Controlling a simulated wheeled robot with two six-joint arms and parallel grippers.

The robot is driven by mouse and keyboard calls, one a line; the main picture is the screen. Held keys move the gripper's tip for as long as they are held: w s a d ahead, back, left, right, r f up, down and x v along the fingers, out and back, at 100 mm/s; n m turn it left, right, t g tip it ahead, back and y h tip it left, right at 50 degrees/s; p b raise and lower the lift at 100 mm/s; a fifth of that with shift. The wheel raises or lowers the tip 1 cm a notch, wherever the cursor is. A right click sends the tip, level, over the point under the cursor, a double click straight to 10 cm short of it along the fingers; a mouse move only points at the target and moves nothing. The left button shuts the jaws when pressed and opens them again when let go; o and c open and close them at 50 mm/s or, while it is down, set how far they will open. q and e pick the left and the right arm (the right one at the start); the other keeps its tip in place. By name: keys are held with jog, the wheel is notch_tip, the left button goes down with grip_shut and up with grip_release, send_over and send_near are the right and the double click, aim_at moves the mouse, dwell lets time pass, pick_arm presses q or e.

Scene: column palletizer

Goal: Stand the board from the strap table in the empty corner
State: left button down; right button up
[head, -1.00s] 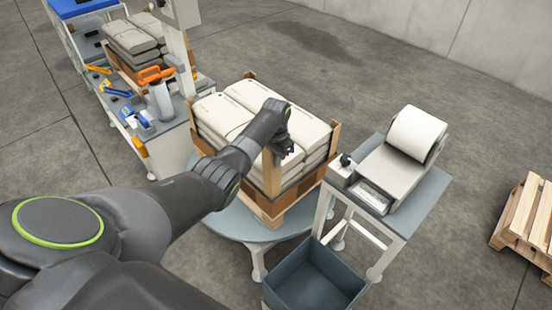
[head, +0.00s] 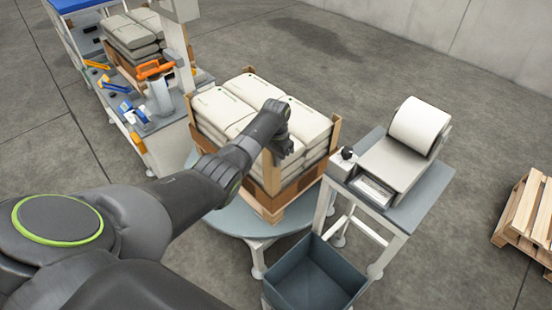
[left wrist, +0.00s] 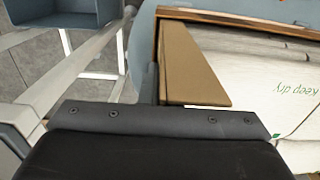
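The pallet load of pale sacks (head: 222,106) stands on a round grey turntable (head: 215,218). Upright wooden boards show at its right corner (head: 335,132), left corner (head: 191,108) and front corner (head: 271,172). A small board tip shows at the far corner (head: 248,70). My left gripper (head: 285,150) is at the top of the front-corner board, beside the sacks. In the left wrist view, that brown board (left wrist: 190,65) is just beyond the gripper's dark body. The fingertips are hidden, so I cannot tell whether they grip it. My right gripper is out of view.
A bench (head: 160,128) with an orange-handled tool (head: 155,68) and blue and yellow tools stands at left. A grey table with a white roll machine (head: 402,150) stands at right, a dark open bin (head: 315,278) below. A wooden pallet (head: 525,215) lies far right.

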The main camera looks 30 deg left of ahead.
pick_arm(q)
jog(key=shift+f+b, duration=1.75)
jog(key=shift+f, duration=0.6)
jog(key=c, duration=2.1)
grip_release()
jog(key=o, duration=0.5)
jog(key=shift+r, duration=0.15)
jog(key=shift+o, duration=0.2)
jog(key=shift+w+a, duration=0.1)
jog(key=shift+r, duration=0.2)
notch_tip(320, 180, up, 17)
jog(key=shift+d+f+p, duration=0.15)
jog(key=shift+d+p, duration=0.2)
jog(key=shift+p, duration=0.05)
jog(key=shift+s, duration=0.2)
